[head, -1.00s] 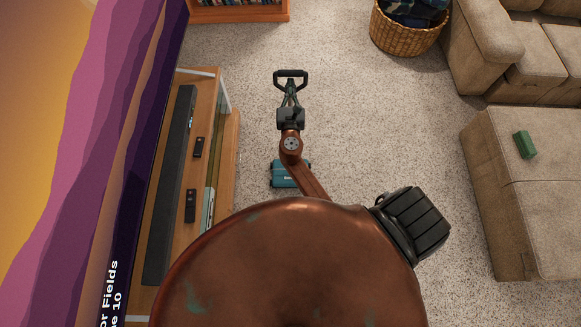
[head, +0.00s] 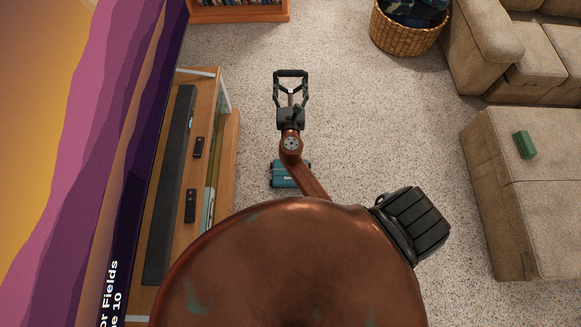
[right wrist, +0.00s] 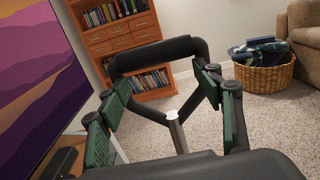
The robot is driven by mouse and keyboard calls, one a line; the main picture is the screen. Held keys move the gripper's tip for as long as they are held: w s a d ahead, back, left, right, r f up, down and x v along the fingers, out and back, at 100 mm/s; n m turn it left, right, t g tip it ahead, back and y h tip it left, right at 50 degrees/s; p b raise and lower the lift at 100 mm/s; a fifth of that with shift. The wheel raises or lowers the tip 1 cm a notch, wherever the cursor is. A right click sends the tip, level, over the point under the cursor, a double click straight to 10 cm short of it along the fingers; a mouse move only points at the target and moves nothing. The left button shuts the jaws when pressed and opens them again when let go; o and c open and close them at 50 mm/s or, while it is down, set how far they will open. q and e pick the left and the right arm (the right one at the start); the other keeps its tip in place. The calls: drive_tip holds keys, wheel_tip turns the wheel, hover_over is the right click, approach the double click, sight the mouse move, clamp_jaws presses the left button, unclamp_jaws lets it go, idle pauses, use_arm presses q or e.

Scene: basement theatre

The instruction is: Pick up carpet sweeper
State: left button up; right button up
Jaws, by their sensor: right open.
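The carpet sweeper stands on the carpet, with its teal head (head: 282,178) partly hidden under my right arm in the head view. Its black handle grip (head: 291,73) shows just past my right gripper (head: 291,90). In the right wrist view, the handle grip (right wrist: 160,55) lies ahead of my right gripper (right wrist: 165,88), and the metal shaft (right wrist: 177,134) rises between the fingers. The green-padded fingers are spread wide, one on each side of the shaft, and hold nothing. Whether a finger touches the handle, I cannot tell. My left gripper is out of view.
A wooden TV stand (head: 229,150) with a soundbar (head: 172,180) runs close along the left. A wicker basket (head: 405,36) and a beige ottoman (head: 500,220) stand to the right. Carpet is open between sweeper and ottoman.

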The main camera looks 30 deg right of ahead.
drive_tip(key=o, duration=1)
